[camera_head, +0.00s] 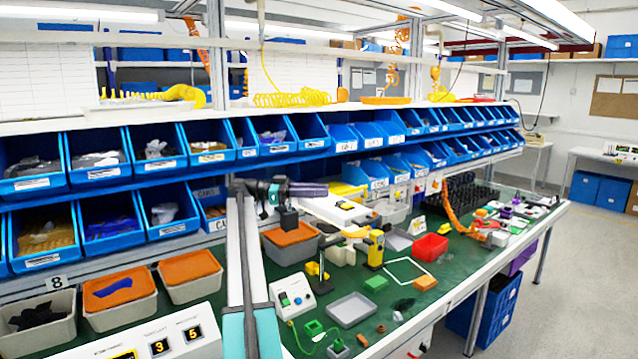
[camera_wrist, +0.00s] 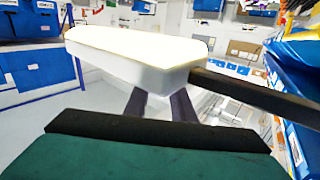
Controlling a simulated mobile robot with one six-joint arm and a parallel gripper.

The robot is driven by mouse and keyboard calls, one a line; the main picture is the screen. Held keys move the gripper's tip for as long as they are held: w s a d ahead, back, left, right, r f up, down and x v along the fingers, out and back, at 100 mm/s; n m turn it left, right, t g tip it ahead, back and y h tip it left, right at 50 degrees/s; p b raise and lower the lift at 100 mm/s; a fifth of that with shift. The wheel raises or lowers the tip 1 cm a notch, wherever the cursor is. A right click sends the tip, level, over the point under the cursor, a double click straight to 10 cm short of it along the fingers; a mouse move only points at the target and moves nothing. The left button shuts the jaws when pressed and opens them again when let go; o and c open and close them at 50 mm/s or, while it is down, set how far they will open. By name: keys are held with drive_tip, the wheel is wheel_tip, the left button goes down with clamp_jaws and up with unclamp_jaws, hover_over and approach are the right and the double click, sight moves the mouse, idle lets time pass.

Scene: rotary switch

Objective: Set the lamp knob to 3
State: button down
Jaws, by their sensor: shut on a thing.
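My gripper (camera_head: 318,190) is dark and held level above the bench's back left part, pointing right. In the wrist view, its two fingers (camera_wrist: 160,105) run up behind a glowing white lamp head (camera_wrist: 135,55), which hides their tips. A dark rod (camera_wrist: 240,90) runs from the lamp head to the right. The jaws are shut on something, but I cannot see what. In the head view, a small white control box (camera_head: 293,297) with a dark round knob (camera_head: 298,300) and coloured buttons stands on the bench, well below and apart from my gripper. The knob's setting is too small to read.
A grey tray (camera_head: 352,309) and small green blocks lie near the control box. An orange-topped bin (camera_head: 291,240) stands behind it. A yellow post (camera_head: 375,250) and a red bin (camera_head: 430,247) stand further right. Rows of blue bins (camera_head: 100,150) line the back.

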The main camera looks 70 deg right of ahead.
drive_tip(key=shift+s+r+m+y+p, duration=0.1)
drive_tip(key=shift+m+y+p, duration=0.35)
drive_tip(key=shift+p, duration=0.9)
drive_tip(key=shift+f+y+p, duration=0.25)
drive_tip(key=shift+y+p, duration=0.1)
drive_tip(key=shift+p, duration=0.05)
drive_tip(key=c, duration=1.5)
unclamp_jaws()
drive_tip(key=shift+r, duration=0.1)
drive_tip(key=shift+r, duration=0.1)
